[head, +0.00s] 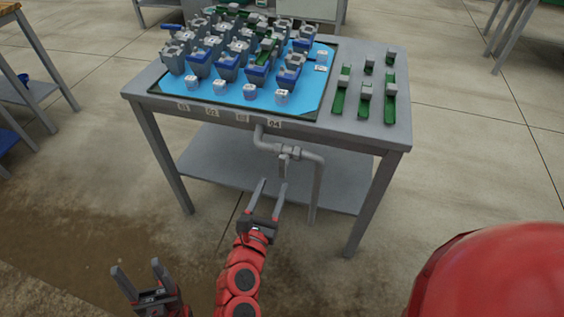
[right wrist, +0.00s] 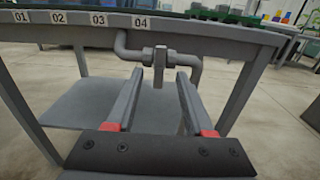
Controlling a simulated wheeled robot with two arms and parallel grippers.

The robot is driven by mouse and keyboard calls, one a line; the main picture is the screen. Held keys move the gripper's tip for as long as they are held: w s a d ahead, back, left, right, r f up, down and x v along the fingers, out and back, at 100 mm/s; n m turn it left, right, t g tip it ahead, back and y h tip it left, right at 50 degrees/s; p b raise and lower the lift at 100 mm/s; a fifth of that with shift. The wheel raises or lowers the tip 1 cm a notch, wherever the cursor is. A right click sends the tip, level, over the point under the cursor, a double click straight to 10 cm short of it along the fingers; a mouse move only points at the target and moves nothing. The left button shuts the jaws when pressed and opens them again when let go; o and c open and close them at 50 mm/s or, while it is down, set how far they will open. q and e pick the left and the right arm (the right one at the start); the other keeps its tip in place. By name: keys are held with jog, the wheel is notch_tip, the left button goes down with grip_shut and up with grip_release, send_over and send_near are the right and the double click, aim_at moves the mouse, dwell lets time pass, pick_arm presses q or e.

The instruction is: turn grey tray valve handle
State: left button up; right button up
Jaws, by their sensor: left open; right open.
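The grey tray valve sits in a grey pipe (head: 300,152) under the front edge of the table. Its handle (head: 283,164) hangs down from the valve body. In the right wrist view the handle (right wrist: 158,78) points straight down, between the lines of my two fingers. My right gripper (head: 272,184) is open and just in front of the handle. Whether the fingertips reach beside it I cannot tell; no grip shows. My left gripper (head: 137,266) is open and empty, low at the left, well away from the valve.
The grey table (head: 400,140) carries a blue tray (head: 305,105) with several grey and blue pots, and green strips at the right. Number labels line its front edge. A lower shelf (head: 225,155) and table legs flank the pipe. Floor in front is clear.

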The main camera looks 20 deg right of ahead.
aim_at(282, 164)
jog(key=x, duration=0.9)
jog(key=shift+d, duration=0.1)
grip_shut()
